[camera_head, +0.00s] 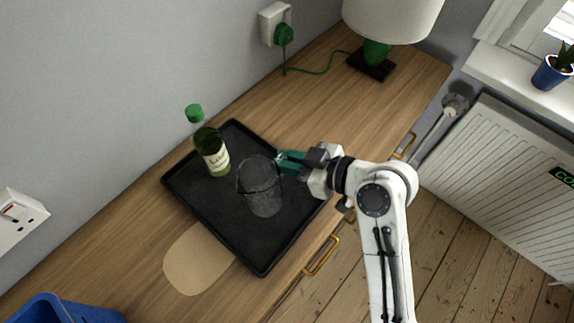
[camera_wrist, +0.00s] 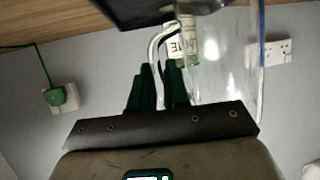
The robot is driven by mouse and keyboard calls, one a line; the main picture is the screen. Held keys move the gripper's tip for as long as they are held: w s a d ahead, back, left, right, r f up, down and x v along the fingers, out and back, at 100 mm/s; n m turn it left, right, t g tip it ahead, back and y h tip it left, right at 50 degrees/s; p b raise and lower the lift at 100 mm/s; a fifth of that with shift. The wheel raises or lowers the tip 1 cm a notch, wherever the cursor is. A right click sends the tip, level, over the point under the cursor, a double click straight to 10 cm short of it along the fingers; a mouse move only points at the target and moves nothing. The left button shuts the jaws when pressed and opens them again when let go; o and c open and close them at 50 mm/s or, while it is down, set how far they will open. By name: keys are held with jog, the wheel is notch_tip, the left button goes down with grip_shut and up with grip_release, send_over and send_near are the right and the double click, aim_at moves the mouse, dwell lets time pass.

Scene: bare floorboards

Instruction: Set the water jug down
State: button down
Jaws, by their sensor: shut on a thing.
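The clear glass water jug (camera_head: 262,188) stands upright over the black tray (camera_head: 238,234) in the head view. I cannot tell whether its base touches the tray. My gripper (camera_head: 284,160) is at the jug's upper right side. In the wrist view the green fingers of my gripper (camera_wrist: 162,88) are shut on the jug's handle (camera_wrist: 154,58), and the clear jug body (camera_wrist: 222,60) fills the right of the picture.
A green bottle (camera_head: 211,150) with a pale label stands at the tray's back left. A cork mat (camera_head: 197,262) lies at the tray's front left. A blue crate (camera_head: 62,309) is at bottom left, and a lamp (camera_head: 390,18) stands behind. The wooden top (camera_head: 285,105) is clear between tray and lamp.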

jog(key=shift+f, duration=1.45)
jog(key=c, duration=1.1)
grip_release()
jog(key=b+v, duration=0.1)
jog(key=v, duration=1.1)
